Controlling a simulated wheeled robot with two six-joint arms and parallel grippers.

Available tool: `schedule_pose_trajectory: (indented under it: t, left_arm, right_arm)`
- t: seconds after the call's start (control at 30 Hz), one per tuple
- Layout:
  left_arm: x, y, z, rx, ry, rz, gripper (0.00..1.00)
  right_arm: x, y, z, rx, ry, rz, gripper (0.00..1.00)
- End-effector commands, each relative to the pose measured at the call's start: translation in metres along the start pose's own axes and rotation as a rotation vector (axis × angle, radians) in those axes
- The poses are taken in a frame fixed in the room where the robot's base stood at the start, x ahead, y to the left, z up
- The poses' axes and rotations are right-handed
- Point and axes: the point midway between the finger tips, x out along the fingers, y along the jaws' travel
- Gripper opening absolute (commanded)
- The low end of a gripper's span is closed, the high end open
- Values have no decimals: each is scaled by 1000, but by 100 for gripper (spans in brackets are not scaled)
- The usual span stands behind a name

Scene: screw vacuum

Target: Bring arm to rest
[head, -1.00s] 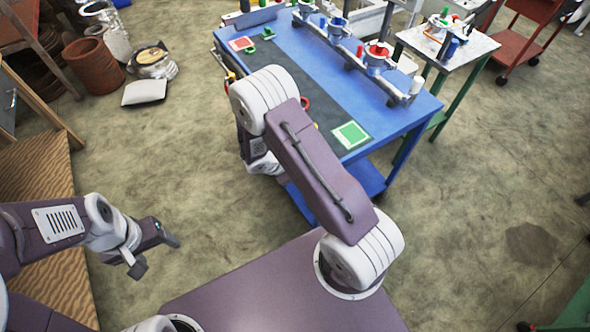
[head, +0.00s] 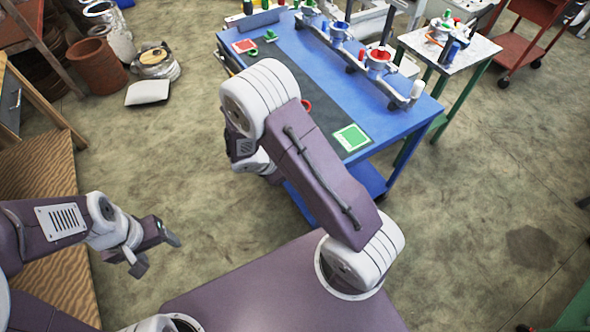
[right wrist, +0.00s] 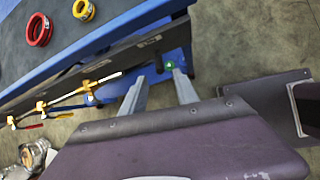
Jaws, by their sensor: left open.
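My right arm (head: 325,185) reaches from the base toward the blue table, its elbow bent near the table's left edge. In the head view its gripper is hidden behind the arm. In the right wrist view the two fingers of my right gripper (right wrist: 158,77) stand apart, with nothing seen held between them, beside the table's dark edge. My left gripper (head: 157,252) is open and empty over the floor at the lower left.
The blue table (head: 405,122) carries a row of clamped flanges, a green square (head: 351,138) and a red ring (right wrist: 39,29). A small side table (head: 480,48) stands behind. The floor between my arms is clear.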

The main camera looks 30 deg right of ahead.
Motion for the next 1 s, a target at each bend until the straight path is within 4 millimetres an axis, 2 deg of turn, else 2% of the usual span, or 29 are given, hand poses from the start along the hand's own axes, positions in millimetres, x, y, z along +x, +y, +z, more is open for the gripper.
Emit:
schedule_pose_trajectory:
  t: [0.03, 0.1, 0.2, 0.73, 0.83, 0.9, 0.97, 1.0]
  left_arm:
    - [-4, 0, 0, 0, 0, 0, 65]
    - [-5, 0, 0, 0, 0, 0, 65]
    - [-5, 0, 0, 0, 0, 0, 65]
    - [-5, 0, 0, 0, 0, 0, 65]
    - [-8, 0, -1, 0, 0, 0, 65]
    - [-11, 0, -1, 0, 0, 0, 65]
    - [-13, 0, -1, 0, 0, 0, 65]
    - [-14, 0, -2, 0, 0, 0, 65]
  right_arm:
    - [-11, 1, 0, 0, 1, 3, 36]
    - [-20, 1, 1, 0, 0, 2, 36]
    - [-26, 0, 0, -1, 0, 0, 36]
    - [-26, 0, 1, 3, -1, -3, 36]
    - [-35, 14, 21, 71, 10, 15, 36]
    - [-53, 23, 53, 180, 26, 28, 36]
    - [-70, 10, 80, 345, 65, -13, 36]
    - [-81, -6, 92, 485, 105, -57, 36]
